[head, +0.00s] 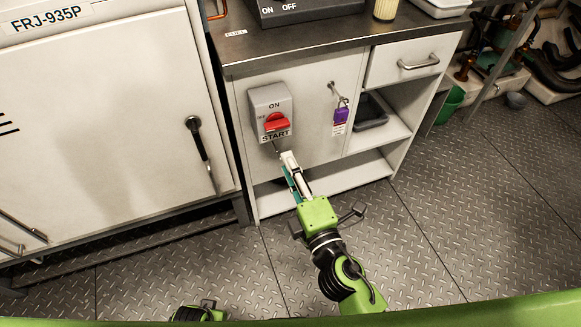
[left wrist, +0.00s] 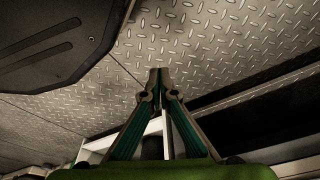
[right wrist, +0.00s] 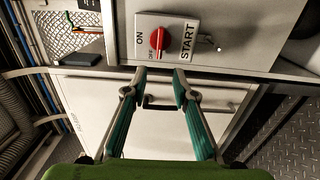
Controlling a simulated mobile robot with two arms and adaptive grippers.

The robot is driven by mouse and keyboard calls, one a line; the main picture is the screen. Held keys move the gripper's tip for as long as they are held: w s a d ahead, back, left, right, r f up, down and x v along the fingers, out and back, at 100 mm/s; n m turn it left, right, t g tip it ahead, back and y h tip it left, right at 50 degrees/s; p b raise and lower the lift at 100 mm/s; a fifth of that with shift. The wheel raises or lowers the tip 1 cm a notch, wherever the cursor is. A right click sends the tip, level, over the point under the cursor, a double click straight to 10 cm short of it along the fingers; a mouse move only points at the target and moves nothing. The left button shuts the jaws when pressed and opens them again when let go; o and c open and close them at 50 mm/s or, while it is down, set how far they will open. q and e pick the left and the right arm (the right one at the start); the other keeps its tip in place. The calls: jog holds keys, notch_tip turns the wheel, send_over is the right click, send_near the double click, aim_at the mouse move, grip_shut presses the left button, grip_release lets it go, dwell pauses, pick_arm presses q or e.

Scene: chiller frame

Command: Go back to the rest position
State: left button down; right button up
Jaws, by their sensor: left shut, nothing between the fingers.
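My right arm reaches forward in the head view. Its gripper (head: 284,156) is just below the grey switch box (head: 270,98) with the red rotary knob (head: 277,122). In the right wrist view the right gripper (right wrist: 160,84) has its fingers apart with nothing between them. The switch box (right wrist: 185,28) is beyond the fingertips there, and its knob (right wrist: 158,39) shows clear of them. My left gripper (left wrist: 158,74) is shut and empty in the left wrist view, over the metal floor. Only a small part of the left arm shows at the bottom edge of the head view.
The grey cabinet (head: 312,178) carries the switch box, a purple padlock (head: 341,115) with a tag, a drawer (head: 415,60) and open shelves. A large white door (head: 90,110) with a black handle (head: 198,140) stands at left.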

dwell(0.4)
